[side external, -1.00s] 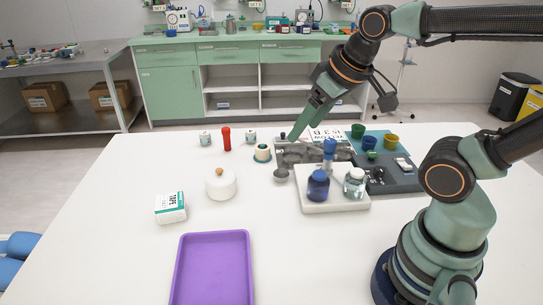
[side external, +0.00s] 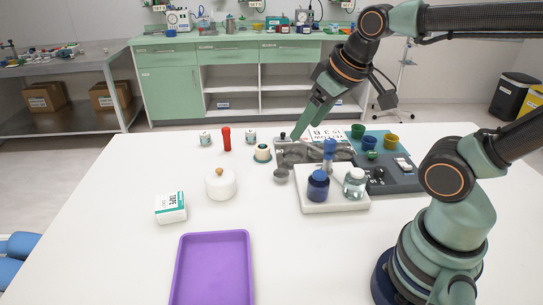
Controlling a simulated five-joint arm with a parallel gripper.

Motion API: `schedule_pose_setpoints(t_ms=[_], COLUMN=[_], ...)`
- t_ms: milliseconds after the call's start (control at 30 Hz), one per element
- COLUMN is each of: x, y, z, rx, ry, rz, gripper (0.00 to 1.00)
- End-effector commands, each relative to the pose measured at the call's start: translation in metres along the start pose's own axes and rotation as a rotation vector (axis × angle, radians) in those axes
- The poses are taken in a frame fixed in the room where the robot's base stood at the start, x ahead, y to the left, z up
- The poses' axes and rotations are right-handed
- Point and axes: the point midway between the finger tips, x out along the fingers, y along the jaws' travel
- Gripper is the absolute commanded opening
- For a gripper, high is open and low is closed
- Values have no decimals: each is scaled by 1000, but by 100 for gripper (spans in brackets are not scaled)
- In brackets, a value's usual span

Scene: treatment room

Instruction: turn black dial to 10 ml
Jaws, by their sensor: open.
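A small black knob (side external: 282,135) stands at the left back edge of a grey metallic tray-like unit (side external: 286,154); I cannot tell if it is the dial. A dark grey panel (side external: 405,184) at the right of the table carries a round black part (side external: 377,174) and pale blocks. No 10 ml mark is readable. My gripper (side external: 303,134) points down over the back of the metallic unit, just right of the knob. It is open and seems to hold nothing. Its fingertips are small, and contact cannot be told.
A white block (side external: 335,204) with a blue jar (side external: 318,185) and a clear jar (side external: 354,183) stands in front of the unit. A purple tray (side external: 212,270), a white lidded pot (side external: 220,185) and a tape box (side external: 171,208) are at left. The table's front middle is clear.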

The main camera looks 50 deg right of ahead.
Motion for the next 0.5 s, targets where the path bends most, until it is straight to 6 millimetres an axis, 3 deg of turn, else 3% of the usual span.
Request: schedule_pose_setpoints(t_ms=[167, 267, 500], x=[14, 23, 37], y=[57, 103, 204], z=[3, 13, 64], rx=[2, -2, 2], ry=[-113, -205, -396], rz=[67, 92, 59], gripper=[69, 69, 69])
